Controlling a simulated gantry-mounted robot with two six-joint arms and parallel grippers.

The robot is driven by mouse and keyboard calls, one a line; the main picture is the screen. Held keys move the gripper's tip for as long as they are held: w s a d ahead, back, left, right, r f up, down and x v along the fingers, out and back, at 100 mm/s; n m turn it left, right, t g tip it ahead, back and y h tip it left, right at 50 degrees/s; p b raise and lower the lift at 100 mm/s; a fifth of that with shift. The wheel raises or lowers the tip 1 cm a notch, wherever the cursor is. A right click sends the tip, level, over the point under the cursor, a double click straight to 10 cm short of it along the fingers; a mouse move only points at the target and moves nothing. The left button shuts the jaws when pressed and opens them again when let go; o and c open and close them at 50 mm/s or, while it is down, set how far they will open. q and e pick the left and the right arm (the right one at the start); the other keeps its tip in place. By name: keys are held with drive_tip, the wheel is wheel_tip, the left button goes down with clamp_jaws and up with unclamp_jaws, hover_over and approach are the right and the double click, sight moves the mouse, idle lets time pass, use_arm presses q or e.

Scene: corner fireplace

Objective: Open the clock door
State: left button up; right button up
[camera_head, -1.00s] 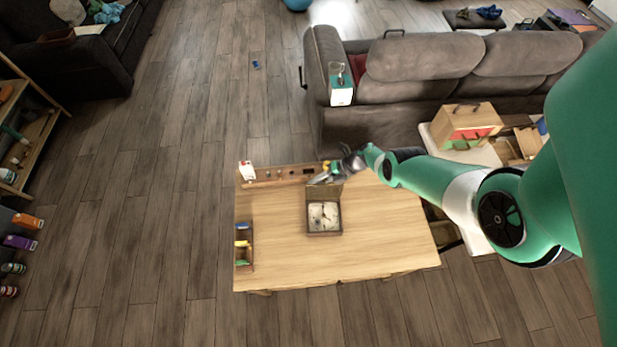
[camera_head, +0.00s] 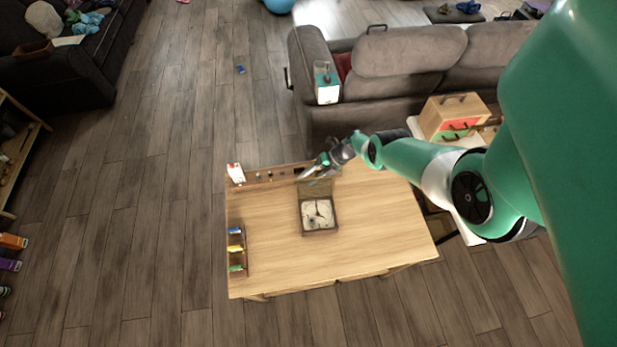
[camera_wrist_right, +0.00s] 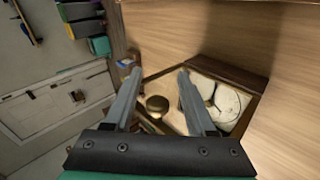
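The clock (camera_head: 319,214) is a dark-framed box with a white face, on the wooden table. A brownish panel (camera_head: 315,188) stands at its far side; I cannot tell for certain whether this is its door. My right gripper (camera_head: 312,171) is at the far side of the clock, by the top of that panel. In the right wrist view my right gripper (camera_wrist_right: 160,72) has its fingers apart, with nothing clearly held. A round brass piece (camera_wrist_right: 157,103) shows between the fingers, and the clock's white face (camera_wrist_right: 228,107) lies to their right. My left gripper is out of view.
The table (camera_head: 370,230) has clear wood right of the clock. A rack with coloured items (camera_head: 236,248) is at its left edge, and a white-and-red object (camera_head: 236,173) at its far left corner. A grey sofa (camera_head: 400,80) stands behind.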

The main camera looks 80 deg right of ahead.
drive_tip(key=shift+d+r, duration=0.1)
drive_tip(key=p+v, duration=0.6)
drive_tip(key=v, duration=0.5)
drive_tip(key=shift+s, duration=0.25)
drive_tip(key=shift+r, duration=0.15)
